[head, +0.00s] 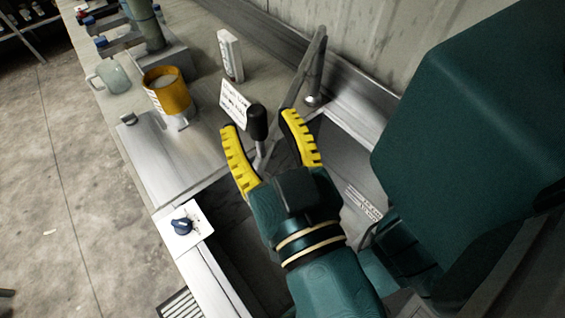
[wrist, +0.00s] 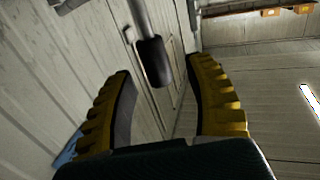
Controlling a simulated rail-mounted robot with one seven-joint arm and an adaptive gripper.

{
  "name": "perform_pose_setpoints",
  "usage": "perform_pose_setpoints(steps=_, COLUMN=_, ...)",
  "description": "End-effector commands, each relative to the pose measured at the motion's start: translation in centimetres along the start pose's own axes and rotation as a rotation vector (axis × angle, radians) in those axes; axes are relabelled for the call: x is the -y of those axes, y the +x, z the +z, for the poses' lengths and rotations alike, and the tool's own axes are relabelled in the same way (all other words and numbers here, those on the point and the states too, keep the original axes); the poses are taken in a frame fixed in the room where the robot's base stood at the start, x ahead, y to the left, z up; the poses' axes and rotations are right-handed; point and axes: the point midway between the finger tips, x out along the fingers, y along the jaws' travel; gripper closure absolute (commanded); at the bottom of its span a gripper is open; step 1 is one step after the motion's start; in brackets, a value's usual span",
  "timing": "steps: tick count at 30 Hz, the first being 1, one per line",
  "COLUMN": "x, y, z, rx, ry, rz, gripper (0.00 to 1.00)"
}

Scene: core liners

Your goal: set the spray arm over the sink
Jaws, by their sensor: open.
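The spray arm (head: 302,70) is a grey metal bar that rises at the back edge of the sink and slopes down to the left. A black handle (head: 258,122) on a thin grey rod stands near its lower end; how they join is partly hidden. My gripper (head: 260,121) is open, with its yellow-ridged fingers on either side of the handle. In the wrist view the black handle (wrist: 155,62) lies between the fingertips of my gripper (wrist: 161,66), with gaps visible on both sides. The sink (head: 225,212) is a dark basin below my gripper, partly hidden by it.
A blue knob (head: 183,226) sits on a white plate at the front edge. A white sign (head: 234,103) stands just left of the handle. A yellow container (head: 167,92), a white bottle (head: 230,55) and a clear mug (head: 112,76) stand on the counter. A wall runs behind.

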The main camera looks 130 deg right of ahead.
Motion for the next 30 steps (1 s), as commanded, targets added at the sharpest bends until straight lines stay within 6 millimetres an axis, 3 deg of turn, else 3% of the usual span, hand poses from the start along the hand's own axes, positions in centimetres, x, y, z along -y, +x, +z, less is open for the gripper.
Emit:
perform_pose_setpoints(steps=9, x=0.1, y=-6.7, z=0.0, rx=0.001, ry=0.001, rz=-0.01, gripper=0.46)
perform_pose_setpoints(steps=13, x=0.1, y=-8.7, z=0.0, rx=0.001, ry=0.001, rz=-0.005, gripper=0.46)
perform_pose_setpoints(steps=18, x=0.0, y=-9.6, z=0.0, rx=0.0, ry=0.001, rz=-0.002, gripper=0.46)
perform_pose_setpoints(steps=30, x=0.0, y=-9.5, z=0.0, rx=0.0, ry=0.0, rz=-0.001, gripper=0.46)
